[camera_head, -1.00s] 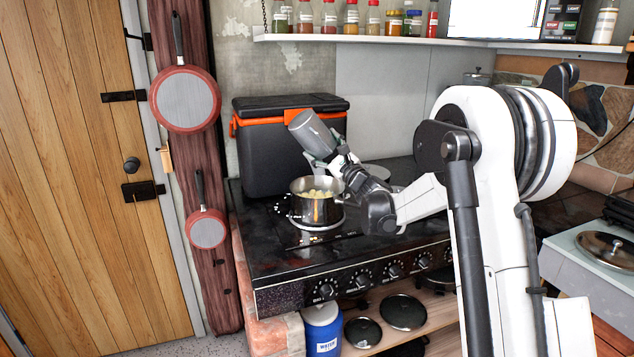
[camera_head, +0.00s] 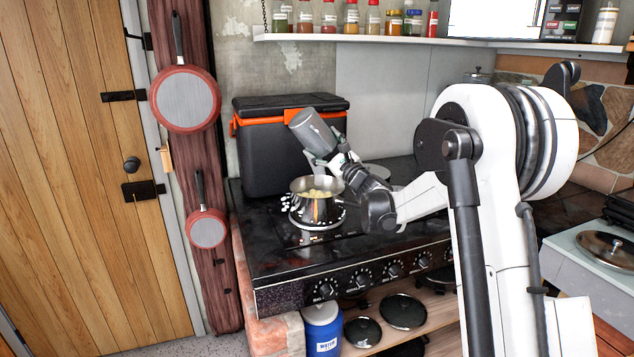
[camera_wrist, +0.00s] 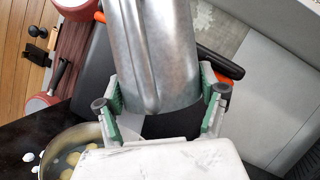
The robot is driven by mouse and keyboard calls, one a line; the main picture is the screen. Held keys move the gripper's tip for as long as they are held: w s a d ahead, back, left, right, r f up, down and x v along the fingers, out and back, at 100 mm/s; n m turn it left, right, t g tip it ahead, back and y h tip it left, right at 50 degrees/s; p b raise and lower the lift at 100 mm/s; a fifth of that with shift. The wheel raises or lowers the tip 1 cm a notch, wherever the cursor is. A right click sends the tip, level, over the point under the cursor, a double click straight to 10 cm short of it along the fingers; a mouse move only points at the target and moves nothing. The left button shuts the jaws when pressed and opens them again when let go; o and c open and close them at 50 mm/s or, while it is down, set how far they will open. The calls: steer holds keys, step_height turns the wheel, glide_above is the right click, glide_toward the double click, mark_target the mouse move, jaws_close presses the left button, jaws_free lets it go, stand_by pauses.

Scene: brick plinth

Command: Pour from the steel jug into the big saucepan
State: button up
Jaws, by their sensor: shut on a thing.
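The steel jug (camera_head: 313,131) is held tilted above the back of the hob, its upper end leaning left. My gripper (camera_head: 332,160) is shut on the jug. In the wrist view, my gripper's fingers (camera_wrist: 163,100) flank the jug's metal body (camera_wrist: 158,50). Its mouth cannot be made out. The steel saucepan (camera_head: 312,212) stands upright on the hob, below the jug, with pale yellow pieces inside. Its rim (camera_wrist: 103,138) shows at lower left in the wrist view. Small white lumps (camera_head: 294,213) lie around its base.
A black cool box (camera_head: 275,155) with orange trim stands close behind the jug. The hob's front left (camera_head: 275,260) is clear. A jar shelf (camera_head: 375,38) runs above.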

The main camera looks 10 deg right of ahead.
steer(key=f+n, duration=0.1)
steer(key=n, duration=0.1)
steer(key=a+f+n+g+p, duration=0.1)
steer(key=n, duration=0.1)
steer(key=a+f+n+g+y+p, duration=0.1)
steer(key=n, duration=0.1)
steer(key=shift+s+a+n, duration=0.15)
steer(key=shift+s+n, duration=0.1)
steer(key=shift+n, duration=0.15)
steer(key=shift+w+a+f+g, duration=0.1)
steer(key=shift+f+g, duration=0.3)
steer(key=shift+n, duration=0.4)
steer(key=s+a+r+n+g+h+p, duration=0.1)
steer(key=a+n+g+h+p, duration=0.45)
steer(key=n, duration=0.75)
steer(key=s+a+f+n+t+h+b, duration=0.1)
steer(key=a+f+n+t+b, duration=0.1)
steer(key=a+f+n+b, duration=0.2)
steer(key=shift+s+a+f+n+h+b, duration=0.2)
steer(key=shift+a+f+n+h+b, duration=0.25)
steer(key=shift+a+f, duration=1.3)
